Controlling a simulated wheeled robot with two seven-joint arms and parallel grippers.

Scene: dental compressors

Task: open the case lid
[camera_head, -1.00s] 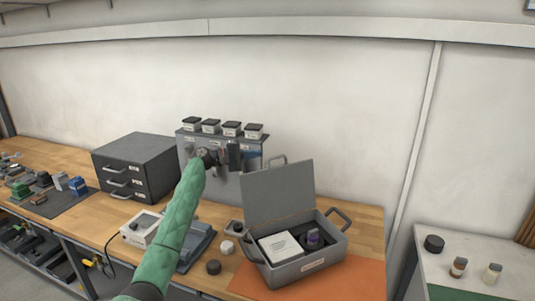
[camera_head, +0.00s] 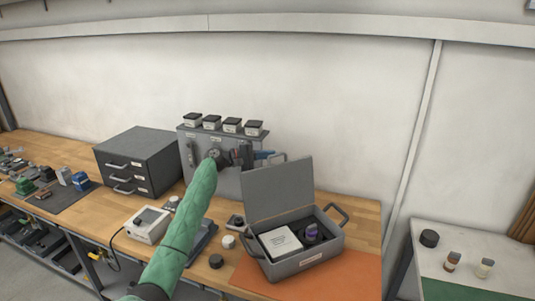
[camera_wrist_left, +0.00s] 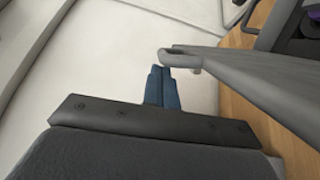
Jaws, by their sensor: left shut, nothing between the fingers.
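The grey case (camera_head: 310,264) stands on the orange mat, with its lid (camera_head: 278,190) raised roughly upright at the back. A white box (camera_head: 280,242) and a dark round item with purple on it (camera_head: 311,232) lie inside. My right gripper is not in view.
A grey panel with several jars (camera_head: 232,125) on top stands behind my left arm. A dark drawer cabinet (camera_head: 140,160) and a white meter (camera_head: 150,225) are to the left. The orange mat (camera_head: 345,275) is bare right of the case.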

